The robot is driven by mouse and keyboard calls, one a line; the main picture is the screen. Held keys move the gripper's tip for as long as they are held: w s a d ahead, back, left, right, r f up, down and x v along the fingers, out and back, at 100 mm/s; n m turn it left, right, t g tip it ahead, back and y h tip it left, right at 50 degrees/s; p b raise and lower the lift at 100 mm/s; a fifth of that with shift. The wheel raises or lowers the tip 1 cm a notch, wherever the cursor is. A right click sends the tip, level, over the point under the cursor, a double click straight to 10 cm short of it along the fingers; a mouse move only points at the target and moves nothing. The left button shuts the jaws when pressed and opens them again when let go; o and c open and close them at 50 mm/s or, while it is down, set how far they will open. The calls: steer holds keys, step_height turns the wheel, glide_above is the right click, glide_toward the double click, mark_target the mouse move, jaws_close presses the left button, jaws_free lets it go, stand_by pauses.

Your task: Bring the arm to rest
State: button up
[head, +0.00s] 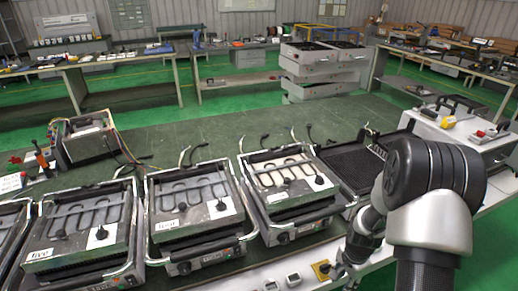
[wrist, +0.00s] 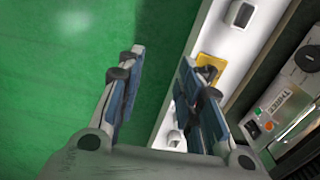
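My arm reaches in from the right in the head view, bent over the front edge of the bench. My gripper shows in the wrist view (wrist: 160,62) with its two blue-padded fingers apart and nothing between them. It hangs above the bench's white front ledge (wrist: 228,58) and the green floor (wrist: 50,70). In the head view the gripper end is small and partly hidden by the arm, near the ledge's yellow plate (head: 321,270).
Several contact grills with exposed heating elements, one of them (head: 195,210) in the middle, line the green bench (head: 255,135). An open black grill (head: 352,165) stands beside my arm. A white case (head: 455,128) is at the right. The yellow plate (wrist: 208,68) lies close by the right finger.

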steer(key=s+a+r+n+t, duration=0.1)
steer(key=a+r+n, duration=0.2)
steer(key=r, duration=0.7)
steer(key=s+a+r+n+t, duration=0.1)
steer(key=a+r+n, duration=0.15)
steer(key=r, duration=0.75)
steer(key=s+a+r+n+t, duration=0.1)
steer(key=s+a+r+n, duration=0.2)
steer(key=s+r, duration=0.3)
steer(key=s+a+r+n+t, duration=0.1)
steer(key=s+a+r+n, duration=0.2)
steer(key=s, duration=0.8)
step_height(320, 180, up, 4)
steer(key=shift+s+a+r+n, duration=0.1)
steer(key=shift+s+a+n, duration=0.2)
steer(key=shift+n, duration=0.65)
steer(key=shift+a, duration=0.1)
